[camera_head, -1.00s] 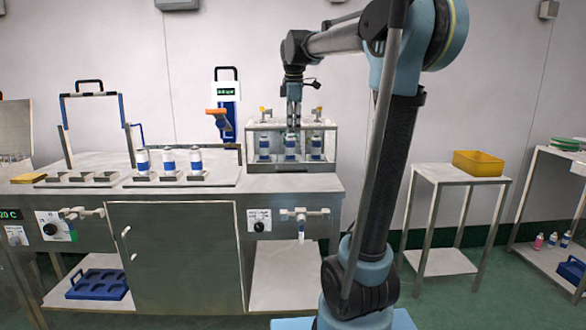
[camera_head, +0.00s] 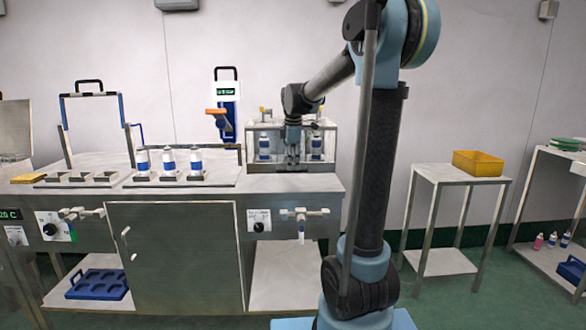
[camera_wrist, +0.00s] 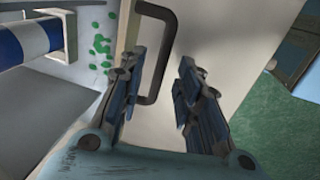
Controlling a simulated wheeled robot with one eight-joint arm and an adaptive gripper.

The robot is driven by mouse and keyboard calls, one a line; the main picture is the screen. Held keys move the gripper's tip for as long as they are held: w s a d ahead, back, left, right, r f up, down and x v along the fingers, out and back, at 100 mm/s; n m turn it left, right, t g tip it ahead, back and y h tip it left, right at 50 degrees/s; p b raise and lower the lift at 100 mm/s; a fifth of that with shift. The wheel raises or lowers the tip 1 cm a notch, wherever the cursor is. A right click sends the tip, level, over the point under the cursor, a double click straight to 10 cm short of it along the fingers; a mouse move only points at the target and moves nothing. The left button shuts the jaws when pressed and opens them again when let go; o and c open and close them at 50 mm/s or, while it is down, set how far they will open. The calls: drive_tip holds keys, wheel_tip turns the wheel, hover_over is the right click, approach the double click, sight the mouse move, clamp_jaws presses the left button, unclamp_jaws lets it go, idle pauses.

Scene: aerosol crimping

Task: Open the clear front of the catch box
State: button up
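The catch box (camera_head: 328,166) is a clear box with a metal frame at the right end of the steel bench. Blue-and-white bottles (camera_head: 264,147) stand inside it. My gripper (camera_head: 292,165) is low before the box front and hides its middle. In the wrist view my gripper (camera_wrist: 157,80) is open, its two fingers apart. A dark D-shaped handle (camera_wrist: 160,50) passes between the fingers, nearer the left one. I cannot tell whether they touch. Beside it are a pale panel with green spots (camera_wrist: 101,46) and a blue-and-white bottle (camera_wrist: 22,40).
Bottles in holders (camera_head: 168,162) and an upright blue device with an orange handle (camera_head: 226,115) stand left of the box. Valves (camera_head: 300,214) jut from the bench front below it. A side table with a yellow bin (camera_head: 478,163) is at the right.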

drive_tip(key=shift+w+f, duration=0.2)
drive_tip(key=shift+f, duration=0.9)
drive_tip(key=shift+c, duration=0.2)
clamp_jaws()
drive_tip(key=s, duration=1.8)
drive_tip(key=shift+s+a, duration=0.15)
drive_tip(key=shift+a, duration=0.15)
drive_tip(key=shift+r, duration=0.1)
drive_tip(key=shift+o, duration=0.2)
unclamp_jaws()
